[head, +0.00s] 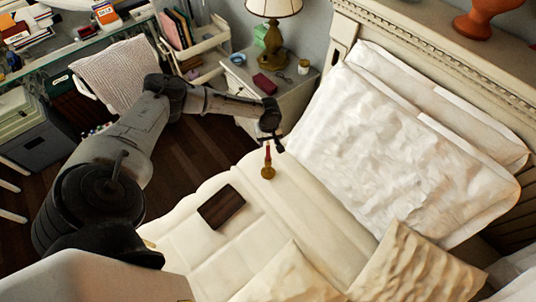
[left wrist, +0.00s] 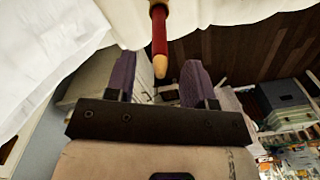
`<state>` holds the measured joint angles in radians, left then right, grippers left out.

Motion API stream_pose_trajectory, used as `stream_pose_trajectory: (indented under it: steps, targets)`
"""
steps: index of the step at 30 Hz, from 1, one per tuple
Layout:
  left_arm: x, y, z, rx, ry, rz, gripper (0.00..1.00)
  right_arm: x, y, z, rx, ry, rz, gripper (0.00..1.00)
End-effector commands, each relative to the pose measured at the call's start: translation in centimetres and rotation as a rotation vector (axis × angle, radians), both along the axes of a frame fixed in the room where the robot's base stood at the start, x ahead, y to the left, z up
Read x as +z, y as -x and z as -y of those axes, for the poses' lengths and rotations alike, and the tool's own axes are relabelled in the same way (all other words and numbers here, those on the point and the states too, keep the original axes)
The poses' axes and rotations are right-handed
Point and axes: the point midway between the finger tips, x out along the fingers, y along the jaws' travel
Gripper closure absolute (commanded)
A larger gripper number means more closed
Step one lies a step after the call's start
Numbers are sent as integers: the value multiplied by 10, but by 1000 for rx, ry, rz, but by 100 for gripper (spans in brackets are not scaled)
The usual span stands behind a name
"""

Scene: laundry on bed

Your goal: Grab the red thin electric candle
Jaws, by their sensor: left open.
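The thin red electric candle (head: 267,155) stands upright on a round gold base (head: 268,172) on the bed, near its left edge. In the left wrist view the red candle (left wrist: 159,32) comes in from the top, with its pale tip (left wrist: 161,66) near the gap between my two fingers. My left gripper (head: 271,139) is open, at the candle's upper end in the head view. In the left wrist view the left gripper (left wrist: 160,80) has its purple-padded fingers on either side of the tip, with space around it. My right gripper is in neither view.
A dark brown flat item (head: 222,207) lies on the bed (head: 190,236). White pillows (head: 385,150) are to the right of the candle. A nightstand (head: 290,94) with a lamp (head: 272,30) and a dark red box (head: 265,84) stands behind my gripper.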

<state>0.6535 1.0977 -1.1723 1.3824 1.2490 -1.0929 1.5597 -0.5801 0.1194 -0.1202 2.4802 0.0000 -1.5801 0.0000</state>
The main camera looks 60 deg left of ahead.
Motion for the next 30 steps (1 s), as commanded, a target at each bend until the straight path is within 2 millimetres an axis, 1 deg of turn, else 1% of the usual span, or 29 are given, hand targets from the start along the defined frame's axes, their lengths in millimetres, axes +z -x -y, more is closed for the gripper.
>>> stream_pose_trajectory:
  steps: [3,6,9,13,20,30]
  targets:
    - [-15,0,0,0,0,-1,51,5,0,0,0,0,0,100]
    - [-29,0,0,0,0,-1,51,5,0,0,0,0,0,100]
    - [-38,0,0,1,1,-1,51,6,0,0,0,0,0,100]
    - [-43,0,0,1,1,0,51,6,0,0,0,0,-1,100]
    - [-43,1,0,0,0,0,52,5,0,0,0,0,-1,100]
    - [-43,1,-1,0,0,0,84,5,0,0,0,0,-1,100]
